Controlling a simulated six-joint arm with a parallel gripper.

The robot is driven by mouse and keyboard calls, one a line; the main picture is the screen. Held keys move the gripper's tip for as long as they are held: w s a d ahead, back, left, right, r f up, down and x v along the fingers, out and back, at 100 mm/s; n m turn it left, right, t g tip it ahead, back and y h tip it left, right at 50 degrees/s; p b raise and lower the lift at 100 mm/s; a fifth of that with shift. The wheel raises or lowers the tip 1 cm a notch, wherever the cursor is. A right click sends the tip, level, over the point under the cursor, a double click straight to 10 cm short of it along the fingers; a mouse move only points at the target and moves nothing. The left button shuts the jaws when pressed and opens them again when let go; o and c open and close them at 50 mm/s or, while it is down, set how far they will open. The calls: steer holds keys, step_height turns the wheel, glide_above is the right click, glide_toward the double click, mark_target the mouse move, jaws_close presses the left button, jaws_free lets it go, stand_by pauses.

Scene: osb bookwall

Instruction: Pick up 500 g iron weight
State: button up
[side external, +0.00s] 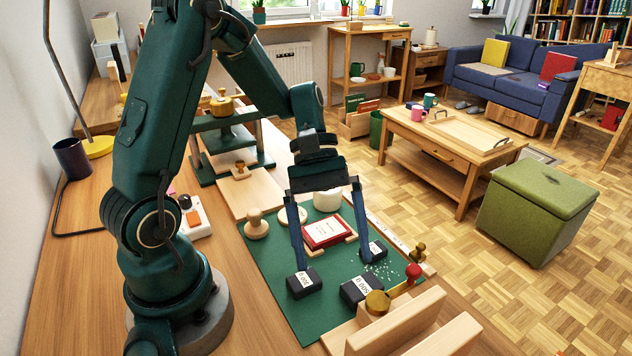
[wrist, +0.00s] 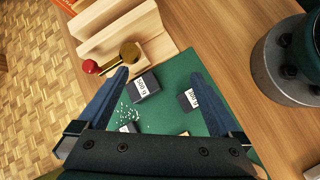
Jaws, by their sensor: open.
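The 500 g iron weight (side external: 360,291) is a black block with a white label, lying on the green mat (side external: 300,325). In the wrist view the 500 g weight (wrist: 146,86) shows between the fingertips, nearer the left finger. My gripper (side external: 334,264) is open and empty, pointing down; its fingers (wrist: 160,74) are spread wide. In the side view the left fingertip overlaps a second black weight (side external: 304,283), and the right fingertip is by a smaller black weight (side external: 374,250). Whether the fingers touch these weights cannot be told.
White crumbs (side external: 388,268) lie beside the weights. A red-framed card (side external: 327,232) and a wooden stamp (side external: 256,225) are farther back.

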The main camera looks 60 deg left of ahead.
mark_target(360, 282)
steer(key=w+f+n+h, duration=0.1)
steer(key=n, duration=0.1)
steer(key=w+f+n+h, duration=0.1)
steer(key=f+n+h, duration=0.1)
steer(key=w+a+f+n+t+h, duration=0.1)
steer(key=shift+w+f+n+h, duration=0.1)
steer(key=shift+f+n+h, duration=0.2)
steer(key=shift+f+n, duration=0.1)
steer(key=shift+w+a+f+n+t+h, duration=0.1)
steer(key=shift+w+f+n+t+h, duration=0.15)
steer(key=shift+f+n, duration=0.15)
steer(key=shift+w+a+f+n+t+h, duration=0.1)
steer(key=shift+f+n+t+h, duration=0.05)
steer(key=shift+f+n+t, duration=0.2)
steer(key=shift+x, duration=2.5)
steer(key=shift+r, duration=0.1)
jaws_close()
